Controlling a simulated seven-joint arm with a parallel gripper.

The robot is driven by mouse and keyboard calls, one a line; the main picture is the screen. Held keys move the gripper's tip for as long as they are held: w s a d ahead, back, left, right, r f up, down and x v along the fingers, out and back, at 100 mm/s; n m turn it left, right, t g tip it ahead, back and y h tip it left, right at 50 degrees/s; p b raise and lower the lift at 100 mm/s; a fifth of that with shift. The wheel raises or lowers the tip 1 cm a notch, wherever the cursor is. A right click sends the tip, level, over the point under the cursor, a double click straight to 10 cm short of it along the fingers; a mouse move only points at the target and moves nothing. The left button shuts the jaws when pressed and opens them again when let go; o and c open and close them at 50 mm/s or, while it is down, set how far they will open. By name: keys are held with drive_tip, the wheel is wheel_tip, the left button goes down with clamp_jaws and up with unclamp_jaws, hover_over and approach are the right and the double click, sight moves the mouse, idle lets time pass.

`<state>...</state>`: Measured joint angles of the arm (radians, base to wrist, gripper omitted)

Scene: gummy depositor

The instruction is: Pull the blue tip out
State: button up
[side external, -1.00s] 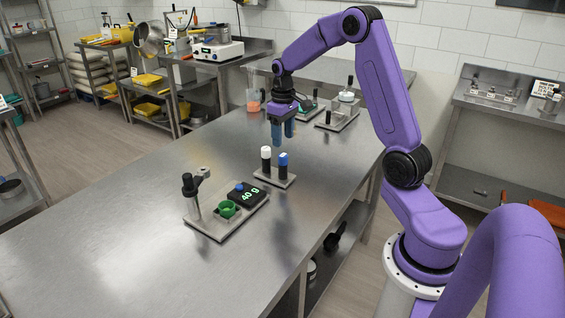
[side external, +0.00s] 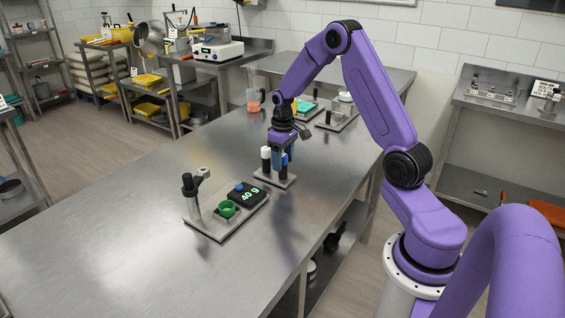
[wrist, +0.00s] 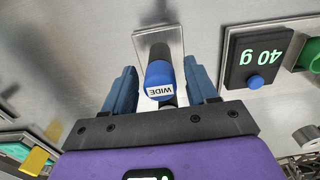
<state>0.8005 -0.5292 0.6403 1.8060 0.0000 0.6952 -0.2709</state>
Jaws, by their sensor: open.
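The blue tip (wrist: 159,78) has a label reading WIDE on its top. In the side view the blue tip (side external: 284,159) stands upright on a black post on a small metal plate (side external: 266,178). A white-topped tip (side external: 266,153) stands to its left on the same plate. My gripper (side external: 280,152) is low over the plate, partly hidden behind the tips. In the wrist view my open gripper (wrist: 161,80) has one blue finger on each side of the blue tip, with a gap visible on both sides. Contact lower down cannot be told.
A scale reading 40 g (side external: 248,196) with a green cup (side external: 227,209) and a black post stands nearer on the left. Other small stations and a beaker (side external: 254,101) are at the table's far end. The table's near left is clear.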

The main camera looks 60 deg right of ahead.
clamp_jaws()
drive_tip(key=shift+r, duration=3.1)
wheel_tip(320, 180, up, 5)
